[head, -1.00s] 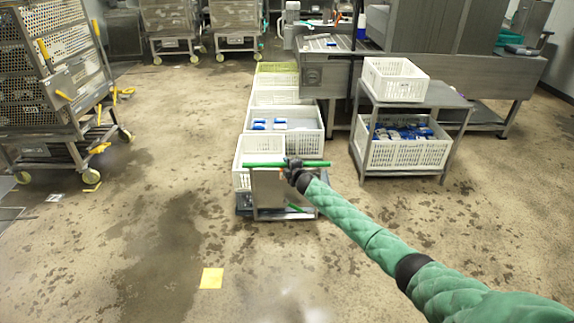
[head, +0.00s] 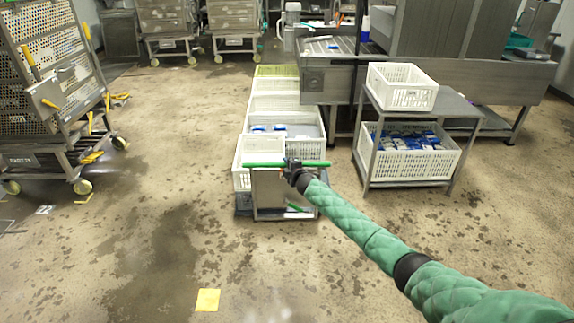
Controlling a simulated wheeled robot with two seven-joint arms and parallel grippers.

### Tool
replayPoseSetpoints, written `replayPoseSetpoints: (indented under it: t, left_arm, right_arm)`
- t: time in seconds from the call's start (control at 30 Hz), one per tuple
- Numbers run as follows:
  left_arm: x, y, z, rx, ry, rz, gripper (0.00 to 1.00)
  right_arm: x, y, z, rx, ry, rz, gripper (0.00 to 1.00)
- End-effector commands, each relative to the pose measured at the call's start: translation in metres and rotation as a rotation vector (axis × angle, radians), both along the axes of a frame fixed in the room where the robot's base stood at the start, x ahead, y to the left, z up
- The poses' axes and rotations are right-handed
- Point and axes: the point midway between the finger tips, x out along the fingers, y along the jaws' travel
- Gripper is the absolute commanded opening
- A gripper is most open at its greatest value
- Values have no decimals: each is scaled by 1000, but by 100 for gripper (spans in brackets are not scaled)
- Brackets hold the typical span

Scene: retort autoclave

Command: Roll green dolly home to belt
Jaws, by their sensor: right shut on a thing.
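The green dolly shows a green handle bar (head: 250,164) across the top of a grey metal end panel (head: 283,190). It carries a white crate (head: 262,149) at its near end. My right gripper (head: 290,166) is shut on the green handle bar, right of the bar's middle. My right arm reaches in from the lower right. The belt is not clearly identifiable; a grey metal machine table (head: 328,75) stands behind, to the right. My left gripper is not in view.
A row of white crates (head: 285,120) stretches back behind the dolly. A metal side table (head: 455,100) with crates stands at the right. Tall wheeled cages (head: 62,110) stand at the left. Wet open floor lies left and in front, with a yellow floor square (head: 208,299).

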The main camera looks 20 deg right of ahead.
Motion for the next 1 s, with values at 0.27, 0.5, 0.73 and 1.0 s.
replayPoseSetpoints:
  t: [0.27, 0.5, 0.73, 1.0]
  left_arm:
    - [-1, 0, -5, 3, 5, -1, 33]
    - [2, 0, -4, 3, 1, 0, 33]
    - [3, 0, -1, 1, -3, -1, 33]
    - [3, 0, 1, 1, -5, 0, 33]
  right_arm:
    - [2, -4, 4, -1, -3, -6, 40]
    - [2, -3, 3, 0, -3, -3, 44]
    - [-8, -4, 4, -1, -3, -2, 44]
    - [-44, -9, 10, -1, -3, -3, 44]
